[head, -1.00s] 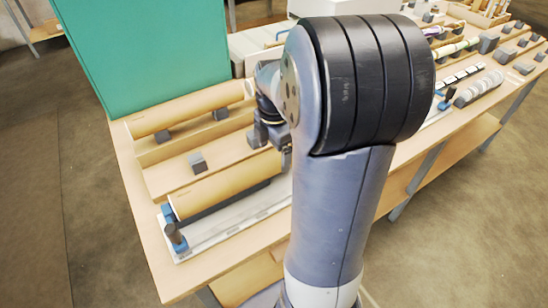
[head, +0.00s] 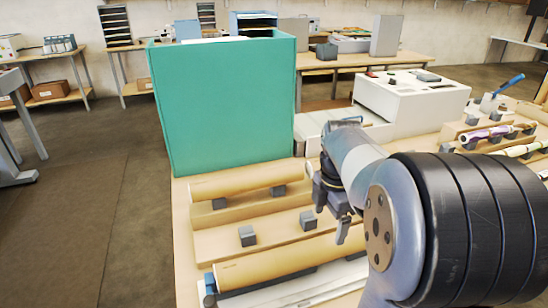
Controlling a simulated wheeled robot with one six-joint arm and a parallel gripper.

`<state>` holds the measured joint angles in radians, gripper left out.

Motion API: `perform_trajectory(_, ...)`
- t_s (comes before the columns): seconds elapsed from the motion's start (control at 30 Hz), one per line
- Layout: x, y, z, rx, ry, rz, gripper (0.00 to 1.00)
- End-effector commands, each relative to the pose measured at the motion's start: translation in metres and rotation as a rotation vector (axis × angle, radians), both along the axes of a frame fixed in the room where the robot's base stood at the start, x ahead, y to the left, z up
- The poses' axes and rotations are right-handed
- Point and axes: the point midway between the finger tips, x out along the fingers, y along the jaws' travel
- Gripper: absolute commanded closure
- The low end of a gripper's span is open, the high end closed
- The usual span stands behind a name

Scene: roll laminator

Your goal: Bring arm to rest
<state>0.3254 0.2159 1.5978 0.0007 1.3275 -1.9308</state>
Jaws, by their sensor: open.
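My gripper (head: 338,222) is at the end of my arm, right of centre in the head view. It points down over the wooden table (head: 182,240), with its fingers apart and nothing seen between them. It is just right of the wooden roll rack (head: 215,244). A tan roll (head: 235,181) lies on the rack's back supports, and another tan roll (head: 280,262) lies at the front. My large dark arm joint hides the right front of the table.
A tall green panel (head: 225,105) stands on the table behind the rack. A white laminator-like machine (head: 412,95) is at the back right, with patterned rolls (head: 497,131) on a rack beside it. Open floor (head: 100,190) lies to the left. Other workbenches stand behind.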

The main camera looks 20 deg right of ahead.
Motion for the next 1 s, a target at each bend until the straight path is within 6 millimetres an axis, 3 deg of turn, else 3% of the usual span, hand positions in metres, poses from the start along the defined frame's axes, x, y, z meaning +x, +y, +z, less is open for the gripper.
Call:
perform_trajectory(0.53, -0.001, 0.000, -0.104, 0.002, 0.005, 0.000, 0.16)
perform_trajectory(0.6, 0.001, 0.000, -0.082, -0.001, -0.003, 0.000, 0.16)
perform_trajectory(0.7, 0.000, 0.000, -0.068, -0.001, -0.002, 0.000, 0.16)
perform_trajectory(1.0, 0.000, 0.000, -0.051, 0.000, -0.001, 0.000, 0.16)
